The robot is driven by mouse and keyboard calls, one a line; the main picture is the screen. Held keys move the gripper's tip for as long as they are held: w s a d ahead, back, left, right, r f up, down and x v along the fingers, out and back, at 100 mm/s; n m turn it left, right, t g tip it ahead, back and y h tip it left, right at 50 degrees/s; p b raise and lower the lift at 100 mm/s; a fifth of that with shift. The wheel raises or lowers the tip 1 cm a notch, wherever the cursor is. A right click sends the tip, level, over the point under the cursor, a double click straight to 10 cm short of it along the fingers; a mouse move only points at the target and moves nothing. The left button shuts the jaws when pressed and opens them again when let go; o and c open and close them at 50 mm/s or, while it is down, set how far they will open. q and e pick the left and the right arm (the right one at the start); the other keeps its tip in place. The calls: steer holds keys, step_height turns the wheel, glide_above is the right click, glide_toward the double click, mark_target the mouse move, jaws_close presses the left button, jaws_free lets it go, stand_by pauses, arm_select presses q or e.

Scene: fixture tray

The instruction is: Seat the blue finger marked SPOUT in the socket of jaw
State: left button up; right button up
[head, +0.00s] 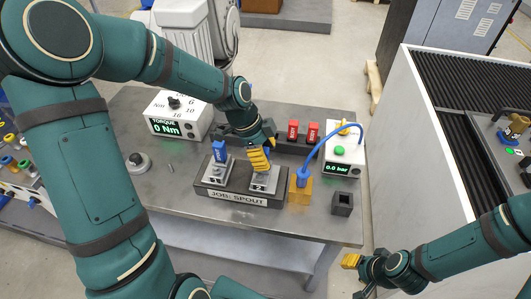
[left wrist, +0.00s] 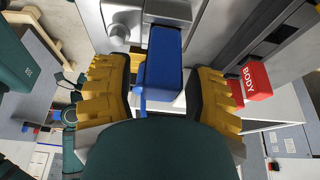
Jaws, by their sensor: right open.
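The fixture tray (head: 208,192), marked JOB: SPOUT, lies on the bench with two grey jaws. A blue finger (head: 219,150) stands upright at the left jaw (head: 215,173). My left gripper (head: 262,163) points down at the right jaw (head: 264,184). My right gripper (head: 352,261) is open and empty, off the bench at lower right.
Two red fingers (head: 293,129) stand in a rack behind the tray; one red finger marked BODY (left wrist: 255,80) shows in the wrist view. An orange block (head: 300,190) with a blue hose, a pressure box (head: 343,158), a dark cube (head: 343,203) and a torque box (head: 178,117) stand around the tray.

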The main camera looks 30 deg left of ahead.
arm_select(q)
steer(key=v, duration=1.2)
stand_by(0.4)
